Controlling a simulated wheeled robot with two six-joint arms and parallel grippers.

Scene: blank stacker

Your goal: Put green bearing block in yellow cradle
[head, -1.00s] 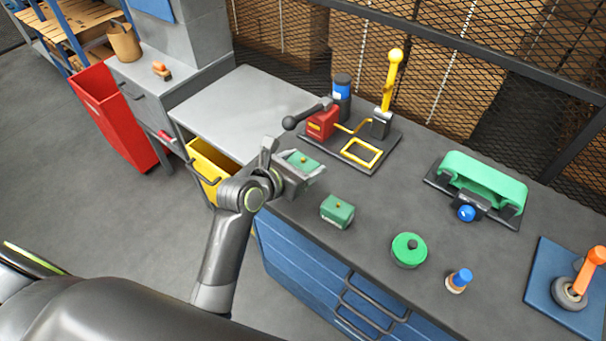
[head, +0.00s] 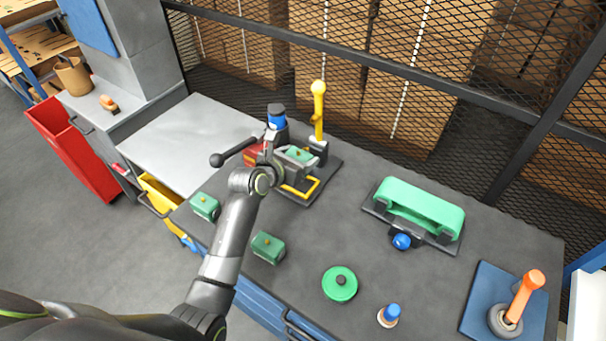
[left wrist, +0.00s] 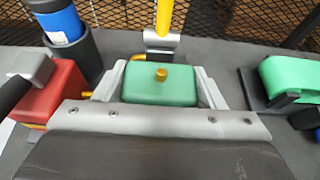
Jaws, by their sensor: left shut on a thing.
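My left gripper (head: 290,164) is shut on a green bearing block (head: 299,154) with a brass knob on top. The left wrist view shows the held block (left wrist: 160,82) level between the two fingers. The gripper is over the fixture with the yellow cradle (head: 314,187), a square yellow frame on a dark plate. The gripper and block hide part of the cradle in the head view. I cannot tell the exact gap between block and cradle. Two more green blocks stand on the bench, one at the left edge (head: 205,206) and one nearer the front (head: 268,247). My right gripper is not in view.
On the fixture are a red block (left wrist: 48,90) with a dark-knobbed lever, a blue-banded cylinder (head: 277,120) and an upright yellow handle (head: 318,105). To the right stand a large green clamp piece (head: 420,207), a green disc (head: 340,283) and a blue-topped peg (head: 389,315).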

